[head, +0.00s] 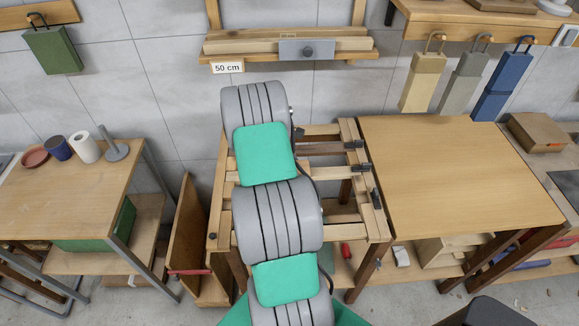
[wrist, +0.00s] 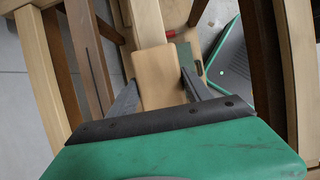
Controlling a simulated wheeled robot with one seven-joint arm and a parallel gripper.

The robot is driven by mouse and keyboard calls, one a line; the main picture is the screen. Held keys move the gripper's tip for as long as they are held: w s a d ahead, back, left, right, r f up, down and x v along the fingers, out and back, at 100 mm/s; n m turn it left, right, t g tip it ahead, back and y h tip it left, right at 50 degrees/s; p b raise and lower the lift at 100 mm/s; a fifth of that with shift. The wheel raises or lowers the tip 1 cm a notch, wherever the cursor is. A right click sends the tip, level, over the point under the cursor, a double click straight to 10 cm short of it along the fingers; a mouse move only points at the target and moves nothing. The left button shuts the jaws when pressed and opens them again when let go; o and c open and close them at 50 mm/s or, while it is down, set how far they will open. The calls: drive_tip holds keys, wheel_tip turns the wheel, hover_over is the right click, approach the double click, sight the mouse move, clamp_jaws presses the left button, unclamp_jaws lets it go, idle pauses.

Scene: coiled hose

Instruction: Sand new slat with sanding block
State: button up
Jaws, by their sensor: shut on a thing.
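In the wrist view my gripper (wrist: 160,82) is shut on a tan block (wrist: 157,65), which looks like the sanding block, with one dark finger on each side. A pale wooden slat (wrist: 147,22) runs away just beyond the block; I cannot tell whether the block touches it. In the head view a wooden frame (head: 376,218) with pale crosspieces (head: 326,173) stands under my arm. Dark clamp-like pieces sit at the right ends of the crosspieces. My arm hides the frame's middle, my gripper and the block in that view.
A bare wooden table (head: 455,175) adjoins the frame on the right. A left table (head: 65,195) holds cups and a paper roll (head: 84,147). A wall shelf (head: 225,52) labelled 50 cm holds timber behind. A red-handled tool (head: 346,250) lies low under the frame.

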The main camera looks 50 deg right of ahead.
sight(303, 166)
drive_tip(key=shift+s+d+f+p, duration=0.1)
drive_tip(key=shift+s+d+p, duration=0.3)
drive_tip(key=shift+s+d, duration=0.7)
drive_tip(key=shift+s+d+p, duration=0.35)
drive_tip(key=shift+s+d, duration=0.45)
drive_tip(key=shift+s, duration=0.45)
drive_tip(key=shift+w+a, duration=1)
drive_tip(key=shift+w, duration=0.25)
drive_tip(key=shift+w+a+p, duration=0.35)
drive_tip(key=shift+w+a, duration=1.65)
drive_tip(key=shift+w, duration=0.25)
drive_tip(key=shift+w+a, duration=1)
drive_tip(key=shift+w, duration=0.1)
drive_tip(key=shift+s+d, duration=1.1)
drive_tip(key=shift+s, duration=0.1)
drive_tip(key=shift+s+d, duration=1)
drive_tip(key=shift+s, duration=0.2)
drive_tip(key=shift+s+d, duration=1)
drive_tip(key=shift+s, duration=0.15)
drive_tip(key=shift+s+d, duration=0.9)
drive_tip(key=shift+s, duration=0.15)
drive_tip(key=shift+w+a, duration=1)
drive_tip(key=shift+w, duration=0.3)
drive_tip(key=shift+w+a, duration=2.1)
drive_tip(key=shift+w, duration=0.15)
drive_tip(key=shift+w+a, duration=0.9)
drive_tip(key=shift+w, duration=0.15)
drive_tip(key=shift+s+d, duration=0.1)
